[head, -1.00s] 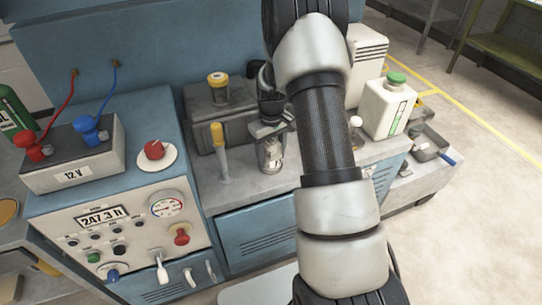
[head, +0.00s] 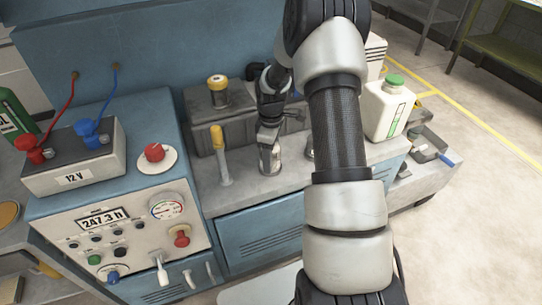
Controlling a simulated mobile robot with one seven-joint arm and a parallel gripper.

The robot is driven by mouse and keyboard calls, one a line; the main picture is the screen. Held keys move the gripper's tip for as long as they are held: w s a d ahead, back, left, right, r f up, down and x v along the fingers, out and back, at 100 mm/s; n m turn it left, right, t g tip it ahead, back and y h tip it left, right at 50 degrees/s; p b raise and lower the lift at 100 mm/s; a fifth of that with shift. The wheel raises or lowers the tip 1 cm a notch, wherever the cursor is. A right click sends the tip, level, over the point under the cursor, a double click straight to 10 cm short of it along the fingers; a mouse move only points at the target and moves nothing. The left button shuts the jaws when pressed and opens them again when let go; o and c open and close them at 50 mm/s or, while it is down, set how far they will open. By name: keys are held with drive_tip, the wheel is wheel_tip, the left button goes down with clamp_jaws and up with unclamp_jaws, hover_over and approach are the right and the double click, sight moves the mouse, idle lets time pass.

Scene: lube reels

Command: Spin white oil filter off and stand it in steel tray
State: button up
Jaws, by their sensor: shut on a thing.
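My gripper (head: 269,155) points down at the bench top, left of my forearm. It is shut on what appears to be the white oil filter, but the fingers cover nearly all of it and little of its surface shows. It is low, close to the bench surface; whether it is still joined to its mount cannot be told.
A yellow-handled post (head: 219,152) stands just left of my gripper, and a dark box with a yellow-capped neck (head: 218,92) behind it. A white jug with a green cap (head: 386,108) stands between my arm and the tray. A pale cylinder (head: 310,147) is partly hidden by my forearm.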

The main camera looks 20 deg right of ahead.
drive_tip(key=n, duration=0.2)
drive_tip(key=shift+f+n, duration=0.15)
drive_tip(key=shift+n, duration=0.15)
drive_tip(key=n+p, duration=0.2)
drive_tip(key=n, duration=0.1)
drive_tip(key=shift+s+n, duration=0.1)
drive_tip(key=shift+n, duration=0.2)
drive_tip(key=shift+f+n, duration=0.1)
drive_tip(key=shift+n, duration=0.6)
drive_tip(key=n+p, duration=0.2)
drive_tip(key=n, duration=0.1)
drive_tip(key=shift+r, duration=0.2)
drive_tip(key=shift+f+n, duration=0.2)
drive_tip(key=shift+n, duration=0.9)
